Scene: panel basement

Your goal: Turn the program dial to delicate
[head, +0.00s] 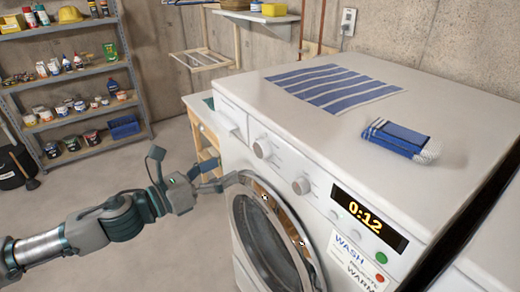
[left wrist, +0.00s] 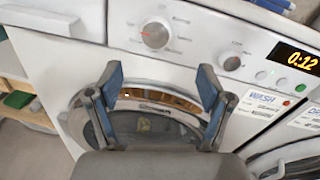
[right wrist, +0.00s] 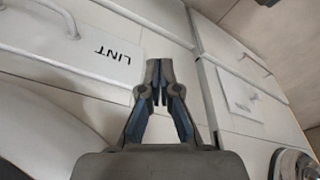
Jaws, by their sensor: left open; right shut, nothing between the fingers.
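The white washing machine (head: 335,165) has two round dials on its front panel. The left dial (head: 262,149) shows larger in the left wrist view (left wrist: 156,34), with a red mark and small print around it, too blurred to read. The second dial (head: 301,186) also shows there (left wrist: 232,63). My left gripper (head: 228,175) is open and empty in front of the machine, by the round door's upper rim. In the left wrist view its fingertips (left wrist: 160,82) are below the left dial, apart from it. My right gripper (right wrist: 159,78) is shut and empty, outside the head view.
A display (head: 368,218) reads 0:12, above a WASH/WARM label (head: 358,262). A striped cloth (head: 335,88) and a blue-white bundle (head: 400,139) lie on top. Shelves (head: 70,95) stand at left. A LINT panel (right wrist: 90,45) is near my right gripper.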

